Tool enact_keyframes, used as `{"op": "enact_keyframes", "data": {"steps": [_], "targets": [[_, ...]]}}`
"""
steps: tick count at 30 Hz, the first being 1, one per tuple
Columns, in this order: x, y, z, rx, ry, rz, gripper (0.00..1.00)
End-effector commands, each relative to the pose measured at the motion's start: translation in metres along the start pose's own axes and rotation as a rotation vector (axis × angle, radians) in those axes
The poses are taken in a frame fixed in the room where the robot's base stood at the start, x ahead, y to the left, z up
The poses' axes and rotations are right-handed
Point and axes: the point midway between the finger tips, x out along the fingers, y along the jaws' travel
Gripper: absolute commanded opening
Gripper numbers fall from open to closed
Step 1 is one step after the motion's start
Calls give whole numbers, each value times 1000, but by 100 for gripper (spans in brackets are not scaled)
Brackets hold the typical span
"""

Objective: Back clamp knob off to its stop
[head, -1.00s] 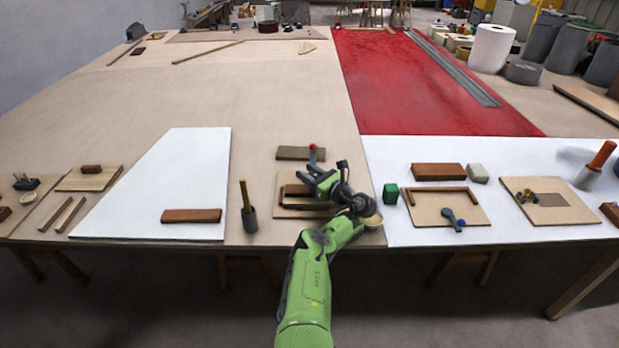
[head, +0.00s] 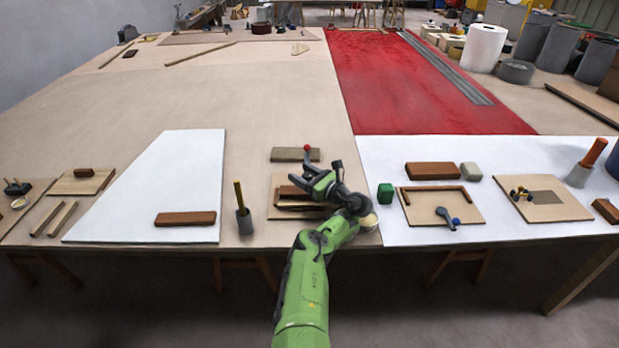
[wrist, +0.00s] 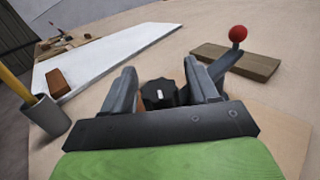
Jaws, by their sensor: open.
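The black clamp knob (wrist: 158,94) shows in the wrist view, low between the two fingers of my gripper (wrist: 159,68), with a small pale mark on its top. The fingers stand apart on either side of it, and I see a gap on both sides. In the head view my gripper (head: 318,180) is over the small wooden board (head: 283,211) near the table's front edge. There my gripper and wrist hide the knob. The clamp's body under the knob is mostly hidden.
A lever with a red ball (wrist: 237,33) rises by a wooden block (wrist: 245,63), close to my right finger. A grey cup (head: 244,221) holding a pencil stands left of the board. A green cube (head: 385,193) is to the right. Bare tabletop lies beyond.

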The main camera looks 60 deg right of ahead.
Motion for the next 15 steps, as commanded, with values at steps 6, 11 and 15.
{"op": "enact_keyframes", "data": {"steps": [6, 11, 15], "targets": [[-34, -3, 7, 3, -5, -8, 59], [-60, -1, 8, 3, 2, -3, 59], [-74, -1, 8, 2, 2, -3, 59]]}}
